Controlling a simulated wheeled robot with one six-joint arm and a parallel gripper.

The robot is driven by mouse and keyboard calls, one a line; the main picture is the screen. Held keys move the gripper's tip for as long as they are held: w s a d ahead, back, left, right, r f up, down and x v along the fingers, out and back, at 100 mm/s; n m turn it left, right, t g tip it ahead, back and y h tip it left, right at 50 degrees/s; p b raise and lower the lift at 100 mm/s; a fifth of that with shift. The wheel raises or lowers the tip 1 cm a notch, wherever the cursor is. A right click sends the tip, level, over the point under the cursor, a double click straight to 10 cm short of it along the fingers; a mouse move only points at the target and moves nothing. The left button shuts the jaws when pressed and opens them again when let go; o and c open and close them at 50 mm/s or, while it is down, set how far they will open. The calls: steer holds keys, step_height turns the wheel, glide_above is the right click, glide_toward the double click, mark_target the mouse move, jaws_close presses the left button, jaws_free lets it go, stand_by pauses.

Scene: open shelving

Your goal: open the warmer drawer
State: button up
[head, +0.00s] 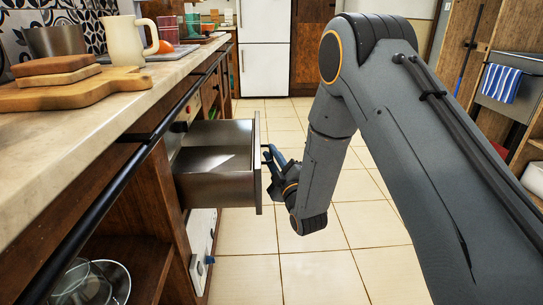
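The warmer drawer (217,187) is a brown-grey metal box pulled out from the left counter, with its inside visible from above. Its front panel (258,165) is seen nearly edge-on and faces right. My gripper (268,160) is at the outer side of this panel, close to it. The handle is hidden behind the panel and the fingers, so I cannot tell whether the fingers are around it. My arm reaches in from the right of the head view.
A wooden counter with a pale top (60,140) and a black rail (100,200) runs along the left. A cutting board (75,92) and a cream mug (125,40) stand on it. A white appliance front (203,240) is below the drawer. Tiled floor (330,270) is clear to the right.

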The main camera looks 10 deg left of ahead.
steer(key=shift+s, duration=0.1)
steer(key=p+v, duration=0.2)
steer(key=v, duration=0.5)
steer(key=shift+s+d, duration=0.2)
steer(key=shift+s, duration=0.05)
steer(key=shift+w, duration=0.1)
